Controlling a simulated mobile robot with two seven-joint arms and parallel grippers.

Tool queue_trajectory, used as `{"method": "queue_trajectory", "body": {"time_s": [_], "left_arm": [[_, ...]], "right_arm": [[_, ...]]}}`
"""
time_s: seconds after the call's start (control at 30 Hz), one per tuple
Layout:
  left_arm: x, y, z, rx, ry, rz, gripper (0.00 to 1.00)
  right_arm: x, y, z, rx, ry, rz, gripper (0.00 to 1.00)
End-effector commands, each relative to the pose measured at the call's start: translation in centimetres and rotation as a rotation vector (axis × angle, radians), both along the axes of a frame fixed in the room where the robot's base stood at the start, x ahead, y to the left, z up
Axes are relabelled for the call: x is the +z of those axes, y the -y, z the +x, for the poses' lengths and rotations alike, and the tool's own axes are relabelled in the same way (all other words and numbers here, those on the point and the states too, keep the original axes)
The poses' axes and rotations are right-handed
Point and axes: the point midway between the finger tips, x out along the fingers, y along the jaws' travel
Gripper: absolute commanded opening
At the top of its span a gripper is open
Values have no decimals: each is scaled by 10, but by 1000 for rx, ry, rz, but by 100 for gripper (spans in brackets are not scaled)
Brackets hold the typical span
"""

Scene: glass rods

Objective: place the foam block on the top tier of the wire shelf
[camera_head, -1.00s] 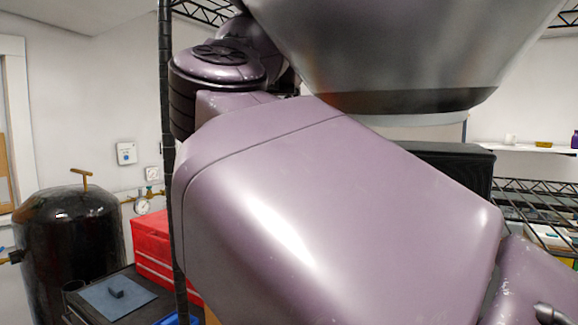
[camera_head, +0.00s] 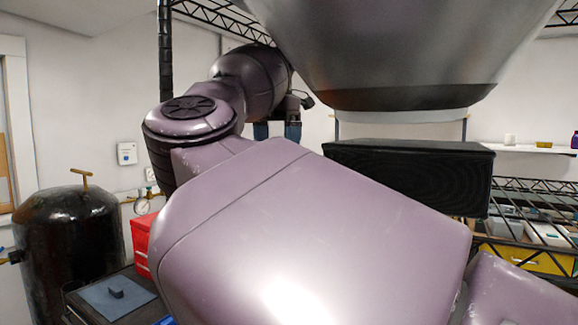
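A large black block (camera_head: 408,178) with a matt, grainy face, which looks like the foam block, is right of centre. The wire shelf has a black post (camera_head: 166,60) at left and a high wire tier (camera_head: 225,20) across the top. A lower wire tier (camera_head: 535,195) shows at right. My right gripper (camera_head: 278,131) has two blue fingertips pointing down, apart, with nothing visible between them. It is left of the black block and apart from it in the picture. My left gripper is out of view.
A black tank (camera_head: 70,240) stands at left. A dark cart has a blue mat (camera_head: 105,302) with a small dark block (camera_head: 116,292); a red case (camera_head: 143,235) is beside it. Boxes (camera_head: 545,232) sit by the lower tier. A large grey cone (camera_head: 400,55) blocks the upper view.

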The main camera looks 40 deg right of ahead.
Motion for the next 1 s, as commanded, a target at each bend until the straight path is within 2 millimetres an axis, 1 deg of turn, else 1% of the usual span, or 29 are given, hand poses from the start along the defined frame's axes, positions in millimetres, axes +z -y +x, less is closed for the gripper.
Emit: {"method": "queue_trajectory", "body": {"time_s": [0.2, 0.4, 0.67, 0.7, 0.87, 1.0], "left_arm": [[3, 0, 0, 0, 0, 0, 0], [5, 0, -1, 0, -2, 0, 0], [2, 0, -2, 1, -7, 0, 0], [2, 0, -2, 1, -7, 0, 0], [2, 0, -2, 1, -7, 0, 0], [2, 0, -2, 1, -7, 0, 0]], "right_arm": [[-27, 0, -3, -1, -3, -1, 83], [-47, 0, -4, 0, -1, 1, 83], [-50, 0, -4, 1, 0, 1, 83], [-50, 0, -4, 1, 0, 1, 81], [-50, 0, -4, 1, 0, 1, 57], [-50, 0, -4, 1, 0, 1, 36]]}}
